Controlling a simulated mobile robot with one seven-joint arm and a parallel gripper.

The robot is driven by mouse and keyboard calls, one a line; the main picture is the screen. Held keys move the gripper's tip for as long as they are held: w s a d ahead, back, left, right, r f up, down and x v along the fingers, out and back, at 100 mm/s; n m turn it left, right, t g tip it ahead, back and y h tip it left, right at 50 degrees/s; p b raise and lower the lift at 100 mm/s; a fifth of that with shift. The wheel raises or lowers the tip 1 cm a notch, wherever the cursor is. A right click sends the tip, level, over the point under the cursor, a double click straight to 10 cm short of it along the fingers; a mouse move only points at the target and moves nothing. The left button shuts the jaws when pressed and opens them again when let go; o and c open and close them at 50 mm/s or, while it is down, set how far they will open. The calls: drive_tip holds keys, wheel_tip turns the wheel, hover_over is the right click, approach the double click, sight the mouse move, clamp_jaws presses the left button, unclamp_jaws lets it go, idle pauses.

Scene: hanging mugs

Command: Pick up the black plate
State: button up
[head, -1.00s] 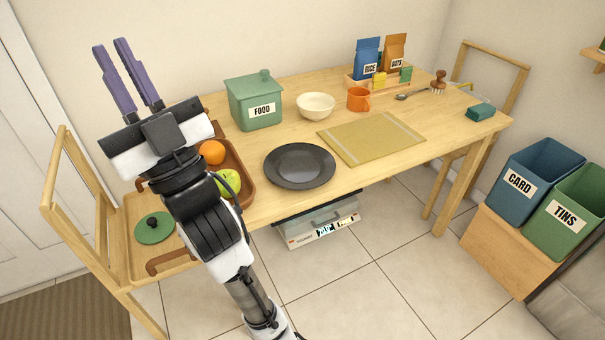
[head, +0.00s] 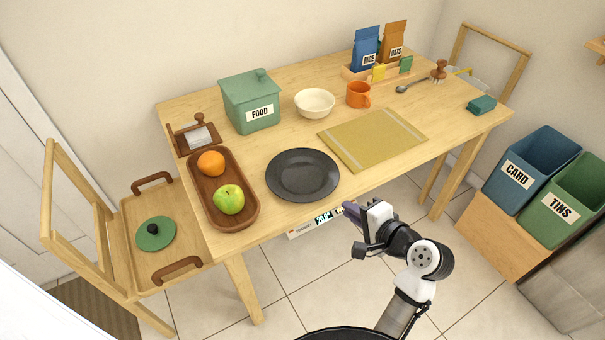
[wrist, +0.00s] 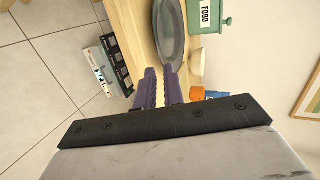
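The black plate (head: 302,175) lies flat near the front edge of the table, right of the wooden tray. In the wrist view the plate (wrist: 170,38) shows beyond my fingertips, seen at a slant and partly cut off by the top edge. My gripper (head: 350,208) is just off the table's front edge, right of and nearer than the plate, apart from it. In the wrist view my purple fingers (wrist: 159,72) have a narrow gap between them and hold nothing.
The brown tray (head: 247,215) with an orange and an apple lies left of the plate. A white bowl (head: 315,102), an orange mug (head: 359,95) and a green food box (head: 251,101) stand behind. A boxed item (head: 300,230) sits below the table.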

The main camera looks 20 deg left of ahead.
sight(324, 201)
drive_tip(key=p+x, duration=0.2)
drive_tip(key=x, duration=0.9)
drive_tip(key=shift+c, duration=0.3)
clamp_jaws()
drive_tip(key=shift+r, duration=0.2)
